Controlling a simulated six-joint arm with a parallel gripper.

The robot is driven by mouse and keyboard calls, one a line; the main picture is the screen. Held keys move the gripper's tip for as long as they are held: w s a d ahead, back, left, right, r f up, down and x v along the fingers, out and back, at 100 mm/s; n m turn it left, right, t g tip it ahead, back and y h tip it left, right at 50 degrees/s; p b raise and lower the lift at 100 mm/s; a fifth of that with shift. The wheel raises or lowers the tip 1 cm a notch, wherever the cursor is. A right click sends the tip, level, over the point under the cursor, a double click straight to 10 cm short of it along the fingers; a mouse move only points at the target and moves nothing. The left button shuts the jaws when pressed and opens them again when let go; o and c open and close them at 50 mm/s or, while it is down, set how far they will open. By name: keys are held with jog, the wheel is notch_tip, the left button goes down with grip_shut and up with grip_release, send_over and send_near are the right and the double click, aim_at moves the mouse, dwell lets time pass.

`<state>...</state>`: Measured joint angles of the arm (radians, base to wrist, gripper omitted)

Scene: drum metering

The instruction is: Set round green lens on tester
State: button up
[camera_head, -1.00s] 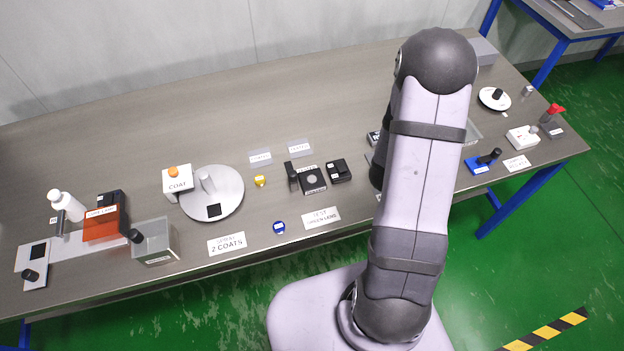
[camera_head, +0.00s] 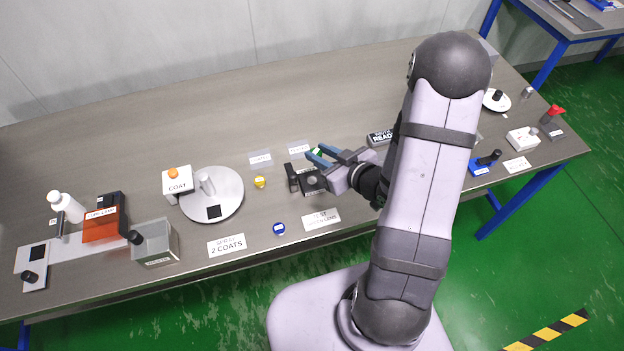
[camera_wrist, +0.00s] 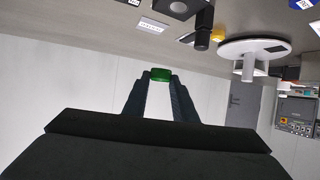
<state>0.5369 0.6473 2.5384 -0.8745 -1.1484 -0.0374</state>
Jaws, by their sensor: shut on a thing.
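My gripper (camera_head: 317,155) is shut on the green lens (camera_head: 315,152), holding it between its blue fingertips above the bench. In the wrist view the green lens (camera_wrist: 160,74) sits between the tips of my gripper (camera_wrist: 160,78), seen nearly edge-on. The tester (camera_head: 308,182) is a black box with a grey round seat on top and a black post beside it. My gripper's jaws cover part of it in the head view. The tester also shows in the wrist view (camera_wrist: 184,17), at the top edge. The lens appears apart from it.
A yellow disc (camera_head: 260,182) and a blue disc (camera_head: 279,229) lie left of the tester. A white turntable (camera_head: 226,190) with an upright post stands further left. A card naming the green lens (camera_head: 321,220) lies in front.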

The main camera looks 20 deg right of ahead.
jog(key=a, duration=0.1)
jog(key=n+y, duration=0.1)
send_over(316, 184)
jog(key=shift+f, duration=3.15)
jog(key=shift+f+p, duration=0.55)
jog(key=shift+f, duration=1.3)
jog(key=shift+f, duration=0.2)
jog(key=o, duration=1)
jog(key=shift+r, duration=0.15)
